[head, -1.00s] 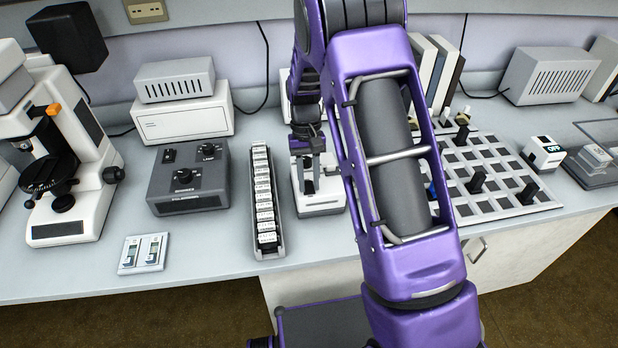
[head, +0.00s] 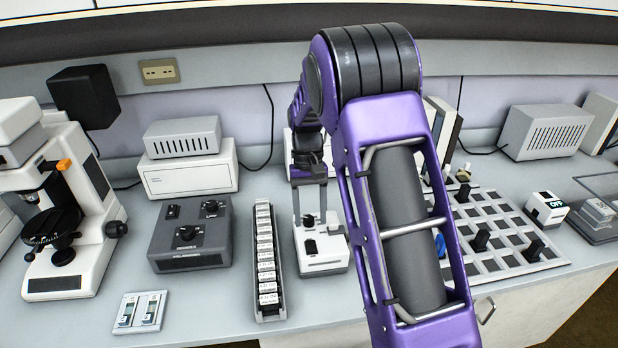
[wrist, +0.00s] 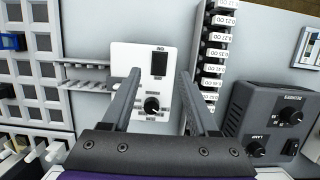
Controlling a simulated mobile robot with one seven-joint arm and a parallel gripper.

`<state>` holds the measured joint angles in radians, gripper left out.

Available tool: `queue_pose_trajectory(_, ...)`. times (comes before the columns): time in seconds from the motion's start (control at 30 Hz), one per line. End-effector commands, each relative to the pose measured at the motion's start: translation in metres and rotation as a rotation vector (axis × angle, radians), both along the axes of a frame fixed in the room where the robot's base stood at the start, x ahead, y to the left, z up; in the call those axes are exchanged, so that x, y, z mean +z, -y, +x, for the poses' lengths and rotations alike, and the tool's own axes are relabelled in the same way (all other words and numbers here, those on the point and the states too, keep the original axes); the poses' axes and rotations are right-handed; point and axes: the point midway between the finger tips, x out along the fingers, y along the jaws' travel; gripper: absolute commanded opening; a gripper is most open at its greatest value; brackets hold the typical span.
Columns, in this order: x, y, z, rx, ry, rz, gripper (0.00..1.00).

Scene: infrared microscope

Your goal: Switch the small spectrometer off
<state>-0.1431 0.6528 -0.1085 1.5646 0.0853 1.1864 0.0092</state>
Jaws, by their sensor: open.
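A small white instrument (head: 324,262), which I take to be the small spectrometer, stands on the bench right of the vial rack. Its white top panel (wrist: 142,97) shows in the wrist view, with a black round knob (wrist: 152,105) near the gripper and a dark rectangle (wrist: 160,64) farther out. My gripper (head: 309,222) is open and empty above the instrument's back part. In the wrist view, its fingers (wrist: 159,74) lie either side of the panel, with knob and rectangle between them. I cannot tell the switch's state.
The vial rack (head: 264,262) stands close left of the instrument. A grey control box (head: 190,250) is farther left. A slotted board (head: 490,255) with black pegs lies right, partly behind my arm. A white block marked OFF (head: 546,208) stands beyond it.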

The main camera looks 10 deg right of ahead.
Motion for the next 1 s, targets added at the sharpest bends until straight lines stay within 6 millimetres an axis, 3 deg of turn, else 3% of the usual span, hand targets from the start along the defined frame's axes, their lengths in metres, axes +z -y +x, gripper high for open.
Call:
queue_pose_trajectory(0.2, 0.054, 0.0, 0.015, 0.001, 0.004, 0.001, 0.6)
queue_pose_trajectory(0.4, 0.086, 0.0, 0.023, 0.0, 0.002, 0.0, 0.6)
queue_pose_trajectory(0.6, 0.098, 0.001, 0.026, 0.0, 0.001, 0.0, 0.6)
queue_pose_trajectory(1.0, 0.103, -0.004, 0.033, 0.008, 0.043, 0.012, 0.6)
